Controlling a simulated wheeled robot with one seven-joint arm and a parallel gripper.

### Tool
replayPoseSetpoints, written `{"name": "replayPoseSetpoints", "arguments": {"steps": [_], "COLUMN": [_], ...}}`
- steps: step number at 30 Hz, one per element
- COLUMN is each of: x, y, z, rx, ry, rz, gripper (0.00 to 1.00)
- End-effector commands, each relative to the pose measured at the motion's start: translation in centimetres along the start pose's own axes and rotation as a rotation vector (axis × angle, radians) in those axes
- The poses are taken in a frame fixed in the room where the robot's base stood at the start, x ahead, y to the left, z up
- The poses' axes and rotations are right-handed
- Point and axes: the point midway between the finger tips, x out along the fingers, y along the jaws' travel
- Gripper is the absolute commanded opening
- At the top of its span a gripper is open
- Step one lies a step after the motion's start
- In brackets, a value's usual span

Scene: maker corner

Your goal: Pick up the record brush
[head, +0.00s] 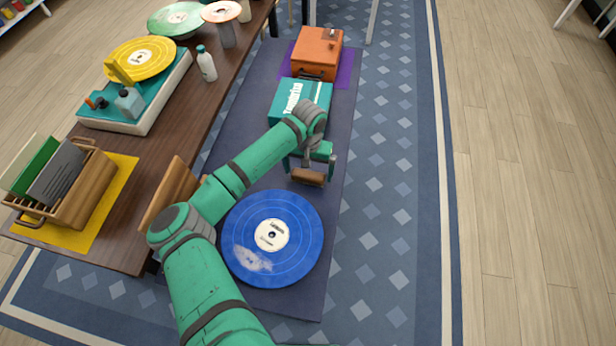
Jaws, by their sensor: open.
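The record brush (308,178), which appears as a small brown wooden block, is on the dark purple surface (337,215), just beyond the blue record. My green gripper (309,165) is open right at the brush, with its fingers near the two ends. The gripper hides the far side of the brush. I cannot tell whether the fingers touch it.
A blue record (300,240) lies in front of the brush, partly behind my arm. A teal box (285,97) and an orange case (316,50) stand beyond. The brown table (148,172) at left holds a turntable (150,112), a white bottle (207,66) and a wooden crate (88,192).

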Motion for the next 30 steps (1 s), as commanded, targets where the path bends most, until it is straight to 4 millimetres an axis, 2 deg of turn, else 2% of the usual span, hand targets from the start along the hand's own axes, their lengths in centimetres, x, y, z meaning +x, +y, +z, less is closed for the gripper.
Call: {"name": "replayPoseSetpoints", "arguments": {"steps": [6,14,19,30], "x": [2.4,2.7,2.7,2.4], "y": [-0.2,-0.2,-0.1,-0.2], "z": [0.1,0.0,0.0,0.1], "rx": [-0.002,-0.002,-0.001,-0.003], "ry": [0.0,0.001,0.001,0.001], "rz": [0.0,0.001,0.001,0.001], "gripper": [1.0,1.0,0.66,0.66]}}
